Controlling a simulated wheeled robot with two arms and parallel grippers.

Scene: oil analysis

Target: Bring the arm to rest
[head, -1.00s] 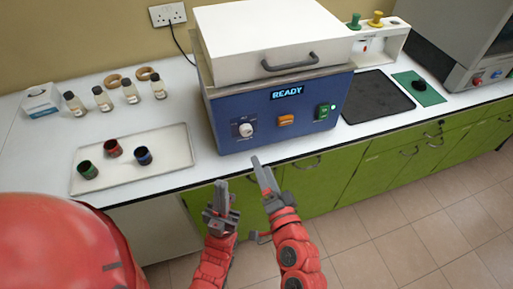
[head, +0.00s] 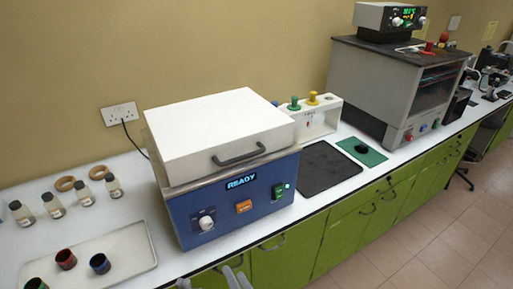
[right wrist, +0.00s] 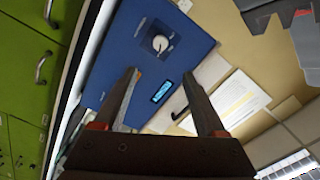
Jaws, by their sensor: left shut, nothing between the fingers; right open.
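My right gripper (head: 238,279) shows at the bottom edge of the head view, in front of the blue machine. In the right wrist view its two dark fingers (right wrist: 160,75) stand apart with nothing between them, facing the machine's dial and display. Only a grey tip of my left gripper (head: 183,284) shows at the bottom of the head view, left of the right one. It is shut and empty; the rest of it and most of both arms are out of frame.
The blue machine (head: 235,207) with a white lid (head: 215,135) reads READY. A tray (head: 130,250) with red, blue and green cups and several bottles (head: 53,205) stand at left. A black mat (head: 328,170) and a grey cabinet (head: 385,85) are at right.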

